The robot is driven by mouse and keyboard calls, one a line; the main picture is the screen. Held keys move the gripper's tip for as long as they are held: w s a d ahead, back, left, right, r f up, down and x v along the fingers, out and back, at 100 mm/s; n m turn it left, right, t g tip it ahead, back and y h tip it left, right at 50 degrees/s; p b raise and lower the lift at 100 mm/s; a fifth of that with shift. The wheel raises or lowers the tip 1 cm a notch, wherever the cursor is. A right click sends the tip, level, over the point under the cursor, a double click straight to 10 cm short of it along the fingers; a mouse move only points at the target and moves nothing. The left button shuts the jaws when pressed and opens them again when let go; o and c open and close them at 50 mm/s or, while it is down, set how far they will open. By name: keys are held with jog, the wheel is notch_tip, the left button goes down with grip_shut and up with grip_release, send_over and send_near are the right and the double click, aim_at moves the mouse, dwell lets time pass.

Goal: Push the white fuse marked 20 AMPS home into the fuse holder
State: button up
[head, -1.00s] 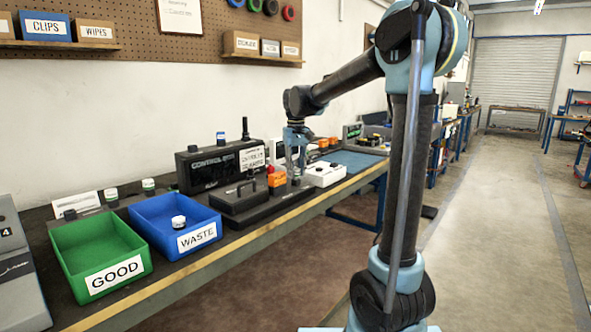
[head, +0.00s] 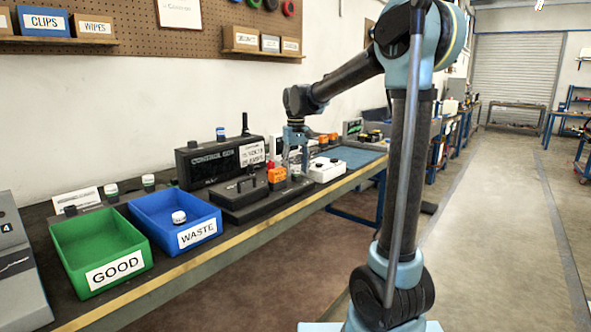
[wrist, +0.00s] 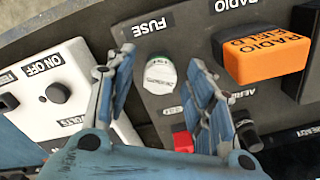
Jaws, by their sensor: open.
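In the wrist view a white round fuse (wrist: 160,72) with greenish print on its rim stands on the dark panel, just below the "FUSE" label. Its print is too small to read as 20 AMPS. The holder under it is hidden by the fuse, so I cannot tell how deep it sits. My gripper (wrist: 160,62) is open, with one finger on each side of the fuse and a visible gap to each. In the head view my gripper (head: 296,158) points down over the panel; the fuse cannot be made out there.
An orange radio fuse block (wrist: 262,52) stands right of the fuse. A white on/off box (wrist: 66,95) lies left. A red button (wrist: 182,139) and a black aerial knob (wrist: 248,134) are close to the right finger. Green (head: 57,262) and blue (head: 152,237) bins stand farther left.

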aim_at(296, 168)
notch_tip(296, 168, up, 12)
dwell(0.6)
jog(key=shift+w+f, duration=0.1)
jog(key=s+d+f+m, duration=0.1)
jog(key=s+d+f, duration=0.3)
jog(key=s+d, duration=0.45)
jog(key=s+d+f+m+t, duration=0.1)
jog(key=s+d+f, duration=0.5)
jog(key=s+f, duration=0.5)
jog(key=s+d+f+m+t, duration=0.1)
jog(key=s+d+f, duration=0.5)
jog(key=s+f, duration=0.6)
notch_tip(296, 168, down, 2)
jog(key=shift+d+f+m, duration=0.1)
jog(key=shift+d+m, duration=0.3)
jog(key=shift+m, duration=0.2)
jog(key=shift+s, duration=0.1)
jog(key=shift+w+f, duration=0.2)
jog(key=shift+w, duration=0.25)
